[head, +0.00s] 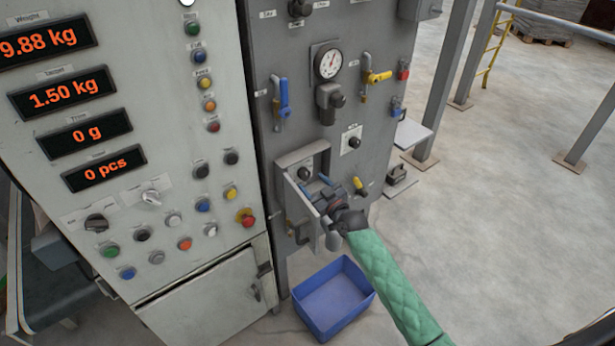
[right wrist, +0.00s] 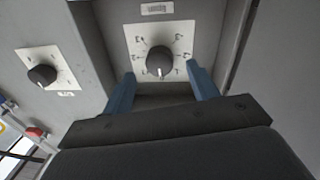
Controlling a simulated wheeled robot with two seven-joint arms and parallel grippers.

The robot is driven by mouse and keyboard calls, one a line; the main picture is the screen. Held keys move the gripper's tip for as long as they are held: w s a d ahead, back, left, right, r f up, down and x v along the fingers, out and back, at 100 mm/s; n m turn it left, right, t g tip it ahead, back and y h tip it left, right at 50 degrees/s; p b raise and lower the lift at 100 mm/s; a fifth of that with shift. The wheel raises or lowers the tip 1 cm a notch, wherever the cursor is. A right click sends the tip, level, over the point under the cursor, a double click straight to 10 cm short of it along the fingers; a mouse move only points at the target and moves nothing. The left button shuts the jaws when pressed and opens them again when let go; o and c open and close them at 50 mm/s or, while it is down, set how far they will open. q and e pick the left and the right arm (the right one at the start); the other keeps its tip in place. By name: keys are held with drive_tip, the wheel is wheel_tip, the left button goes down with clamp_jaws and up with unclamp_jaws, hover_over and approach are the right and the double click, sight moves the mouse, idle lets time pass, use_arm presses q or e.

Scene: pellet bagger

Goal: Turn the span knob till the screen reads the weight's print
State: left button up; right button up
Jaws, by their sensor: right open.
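The weight screen (head: 40,43) reads 9.88 kg in orange digits. A black knob with a pale pointer line (right wrist: 159,62) sits on a white dial plate in the right wrist view. In the head view it is in or near a recessed box with an open door (head: 303,205). My right gripper (head: 316,186) is open at this box. In the right wrist view its blue fingertips (right wrist: 160,82) stand either side of the knob's lower part, with no clear contact. A dark block with a handle (head: 397,175), possibly the weight, has no readable print. My left gripper is out of view.
Other screens read 1.50 kg (head: 66,93), 0 g and 0 pcs. Another black knob (right wrist: 42,75) is beside the dial. A gauge (head: 328,63) and blue and yellow levers are above the box. A blue bin (head: 333,298) lies below.

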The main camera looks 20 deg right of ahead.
sight(306, 177)
drive_tip(key=shift+p+x, duration=0.3)
drive_tip(key=shift+x, duration=0.85)
drive_tip(key=shift+w+a, duration=0.15)
drive_tip(key=shift+w, duration=0.35)
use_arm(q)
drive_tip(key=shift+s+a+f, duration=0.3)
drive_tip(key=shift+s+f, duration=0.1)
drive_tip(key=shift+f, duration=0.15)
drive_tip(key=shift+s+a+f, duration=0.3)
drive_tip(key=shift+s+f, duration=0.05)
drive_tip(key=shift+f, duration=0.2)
use_arm(e)
drive_tip(key=shift+w, duration=0.2)
drive_tip(key=c, duration=1)
